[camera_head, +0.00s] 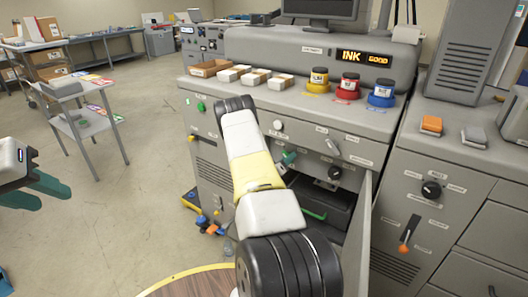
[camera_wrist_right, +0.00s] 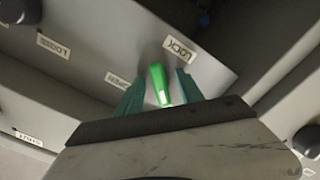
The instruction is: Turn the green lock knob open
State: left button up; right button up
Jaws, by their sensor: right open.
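The green lock knob (camera_wrist_right: 158,84) shows in the right wrist view, a bright green handle with a pale end, below and left of a LOCK label (camera_wrist_right: 179,49). My right gripper (camera_wrist_right: 157,90) is open, with one teal finger on each side of the knob; I cannot tell whether either touches it. In the head view, teal fingertips of my right gripper (camera_head: 289,158) show at the machine's front, partly behind my right arm, and I cannot make out the lock knob there. My left gripper (camera_head: 38,190) is open and empty at the left edge, away from the machine.
A grey door (camera_head: 364,235) stands open right of my right arm, beside a dark opening with a green lever (camera_head: 314,213). Black knobs (camera_head: 334,173) sit nearby. Ink pots, including a red one (camera_head: 348,86), stand on top. Open floor lies at left, beyond which is a cart (camera_head: 78,110).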

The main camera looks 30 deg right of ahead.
grip_shut()
jog(key=shift+m, duration=0.4)
jog(key=m, duration=1.6)
jog(key=shift+w+a+m, duration=0.15)
jog(key=shift+w+m, duration=0.1)
jog(key=shift+m, duration=0.15)
dwell(0.5)
grip_release()
